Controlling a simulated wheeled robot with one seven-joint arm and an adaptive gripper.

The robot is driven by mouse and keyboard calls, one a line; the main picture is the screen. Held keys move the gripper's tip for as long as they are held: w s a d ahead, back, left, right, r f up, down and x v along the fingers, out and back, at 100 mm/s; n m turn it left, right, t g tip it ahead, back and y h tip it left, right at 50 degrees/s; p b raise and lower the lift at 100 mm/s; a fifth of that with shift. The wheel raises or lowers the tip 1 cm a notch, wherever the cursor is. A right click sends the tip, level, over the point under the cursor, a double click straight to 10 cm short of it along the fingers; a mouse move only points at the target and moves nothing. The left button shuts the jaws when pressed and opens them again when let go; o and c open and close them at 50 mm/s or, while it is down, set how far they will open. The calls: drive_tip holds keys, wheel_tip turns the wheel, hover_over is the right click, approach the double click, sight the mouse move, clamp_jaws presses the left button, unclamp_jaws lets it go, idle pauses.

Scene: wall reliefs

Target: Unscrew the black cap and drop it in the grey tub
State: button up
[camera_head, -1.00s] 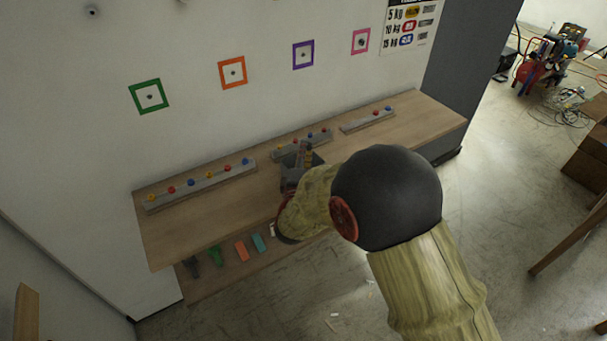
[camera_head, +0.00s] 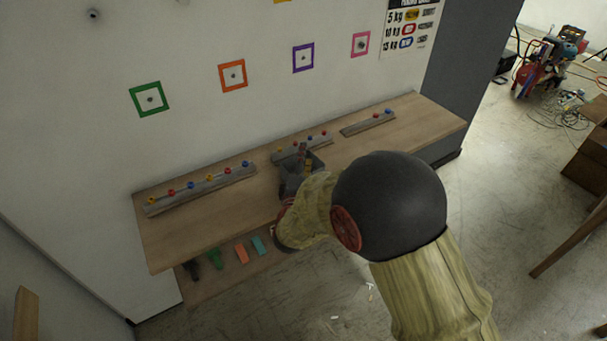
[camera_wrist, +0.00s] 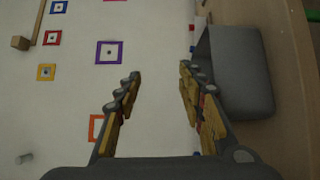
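My gripper (camera_wrist: 160,70) is open, with nothing between its yellow-padded fingers, which point towards the white wall in the wrist view. In the head view my gripper (camera_head: 301,158) is above the wooden shelf, partly hidden by my arm. The grey tub (camera_wrist: 242,75) is just right of the fingers in the wrist view, and partly shows beside the gripper in the head view (camera_head: 317,160). Small dark round pieces sit in coloured wall frames, such as the green one (camera_head: 150,99) and the purple one (camera_head: 304,57). I cannot tell which is the black cap.
The wooden shelf (camera_head: 220,225) runs along the wall. Grey strips with coloured knobs (camera_head: 203,188) stand along its back. A lower board holds coloured blocks (camera_head: 242,254). An orange frame (camera_head: 233,75) and a pink frame (camera_head: 360,44) are on the wall.

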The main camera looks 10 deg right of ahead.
drive_tip(key=v, duration=1)
drive_tip(key=shift+s, duration=0.2)
drive_tip(key=s+a+r+m+g+y, duration=0.3)
drive_tip(key=a+r+m+g+y, duration=0.15)
drive_tip(key=r+m+y, duration=0.3)
drive_tip(key=s+d+m+g, duration=0.3)
drive_tip(key=s+d, duration=0.2)
drive_tip(key=s, duration=0.7)
drive_tip(key=s+d+r+m+g+h, duration=0.1)
drive_tip(key=s+d+m+g, duration=0.3)
drive_tip(key=s, duration=0.8)
drive_tip(key=shift+s+d+r, duration=0.15)
drive_tip(key=shift+d+r, duration=0.2)
drive_tip(key=shift+d, duration=0.4)
